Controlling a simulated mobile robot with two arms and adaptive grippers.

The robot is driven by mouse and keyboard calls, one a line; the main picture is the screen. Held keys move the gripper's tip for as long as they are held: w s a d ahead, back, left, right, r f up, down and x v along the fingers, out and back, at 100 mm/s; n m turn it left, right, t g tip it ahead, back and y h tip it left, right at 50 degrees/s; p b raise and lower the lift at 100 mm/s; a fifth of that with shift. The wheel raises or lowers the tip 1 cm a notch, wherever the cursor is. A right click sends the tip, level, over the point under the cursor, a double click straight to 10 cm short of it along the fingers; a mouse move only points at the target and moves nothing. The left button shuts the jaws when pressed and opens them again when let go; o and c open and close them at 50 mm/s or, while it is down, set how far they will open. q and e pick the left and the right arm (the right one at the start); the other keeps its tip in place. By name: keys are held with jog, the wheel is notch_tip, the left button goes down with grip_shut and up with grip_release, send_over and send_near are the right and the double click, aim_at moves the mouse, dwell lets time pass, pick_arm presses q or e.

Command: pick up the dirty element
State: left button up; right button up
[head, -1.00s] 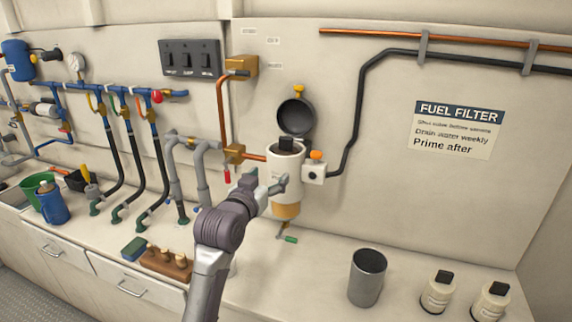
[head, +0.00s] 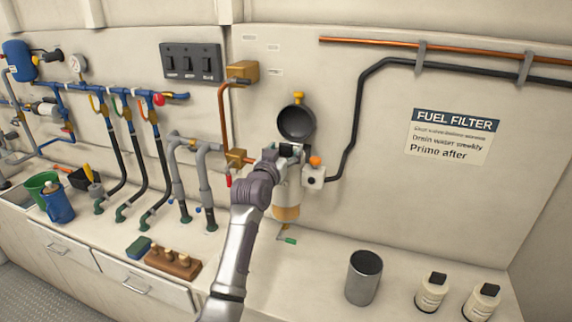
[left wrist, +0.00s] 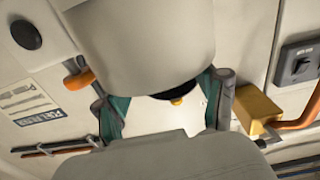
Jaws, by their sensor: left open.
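The white filter housing (head: 287,190) with an amber bowl is mounted on the wall. Its round black lid (head: 296,123) stands open above it. The dirty element sits in the housing; its dark top is mostly hidden by my gripper. My left gripper (head: 286,152) is open at the housing's mouth. In the left wrist view my open fingers (left wrist: 165,105), with teal pads, are spread either side. The pale housing (left wrist: 140,45) fills the top of that view, and part of the black lid (left wrist: 178,93) shows between the fingers. I see no grip on the element.
An open metal canister (head: 364,277) and two white elements with black tops (head: 432,292) (head: 483,302) stand on the counter to the right. A copper pipe and valve (head: 238,158) are close left of the housing. A small orange-knobbed block (head: 314,174) is close right.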

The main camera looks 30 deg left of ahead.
pick_arm(q)
jog(key=shift+x, duration=0.95)
jog(key=shift+s+f, duration=0.1)
jog(key=shift+c, duration=0.2)
grip_shut()
